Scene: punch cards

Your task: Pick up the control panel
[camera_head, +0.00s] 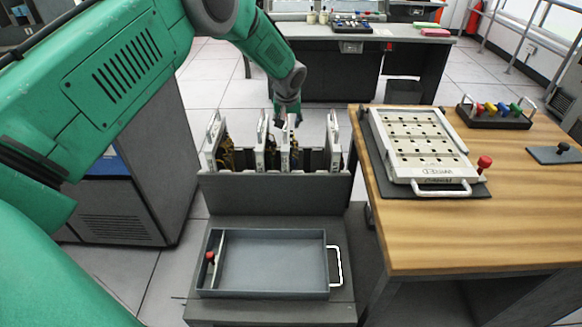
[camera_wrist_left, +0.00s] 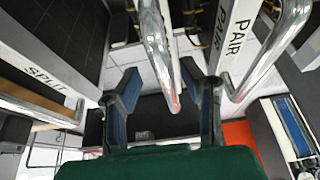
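Several upright white panels with metal handles stand in a grey rack, one at its left end (camera_head: 213,142) and one at its right end (camera_head: 333,142). In the left wrist view, labels read PAIR (camera_wrist_left: 237,30) and SPLIT (camera_wrist_left: 45,78). My left gripper (camera_head: 287,112) is above the middle panels (camera_head: 285,148). In the left wrist view its blue-padded fingers (camera_wrist_left: 162,80) are apart, with a metal handle (camera_wrist_left: 158,50) between them; contact is not clear. A flat white panel with holes (camera_head: 420,143) lies on the wooden table. I cannot tell which is the control panel. My right gripper is out of view.
A grey tray (camera_head: 270,262) with a red knob and side handle sits in front of the rack. The wooden table (camera_head: 480,230) at right holds a block with coloured knobs (camera_head: 497,112). A grey cabinet (camera_head: 130,190) stands at left, partly behind my arm.

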